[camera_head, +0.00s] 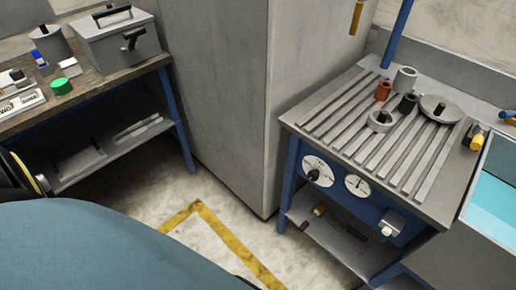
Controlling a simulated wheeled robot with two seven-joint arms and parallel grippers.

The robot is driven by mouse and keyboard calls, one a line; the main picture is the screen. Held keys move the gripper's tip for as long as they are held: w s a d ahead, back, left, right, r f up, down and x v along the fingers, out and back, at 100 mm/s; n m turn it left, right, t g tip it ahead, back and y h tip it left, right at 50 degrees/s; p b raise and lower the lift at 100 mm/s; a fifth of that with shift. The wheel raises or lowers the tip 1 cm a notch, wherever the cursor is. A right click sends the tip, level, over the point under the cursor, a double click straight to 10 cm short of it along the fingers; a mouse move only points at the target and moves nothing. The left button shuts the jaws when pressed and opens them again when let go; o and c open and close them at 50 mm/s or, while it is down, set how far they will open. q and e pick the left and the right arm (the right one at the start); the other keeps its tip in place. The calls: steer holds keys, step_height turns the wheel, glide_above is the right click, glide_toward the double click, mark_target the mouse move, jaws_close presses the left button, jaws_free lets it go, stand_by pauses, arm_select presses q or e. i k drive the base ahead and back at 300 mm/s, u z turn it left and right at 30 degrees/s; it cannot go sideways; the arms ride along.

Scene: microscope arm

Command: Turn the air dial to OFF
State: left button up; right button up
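A round white dial (318,172) with a black knob is on the blue front panel of the slotted metal bench at the right. Its markings are too small to read, so I cannot tell its setting. A white round gauge (357,186) with a needle sits to its right on the same panel. Neither of my grippers is in view. Nothing is seen touching the dial.
The slotted bench (345,115) carries several cylindrical parts and a lidded disc (439,109). A blue-lined basin (492,205) adjoins its right. A grey cabinet (215,90) separates it from the left workbench (95,85). Floor with yellow tape (235,243) lies clear in front.

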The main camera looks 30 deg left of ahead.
mark_target(314, 175)
steer(key=u, duration=0.6)
steer(key=k, duration=0.95)
steer(key=u, duration=1.7)
steer(key=i, duration=1.05)
steer(key=z, duration=1.15)
steer(key=i, duration=0.5)
steer(key=z, duration=0.5)
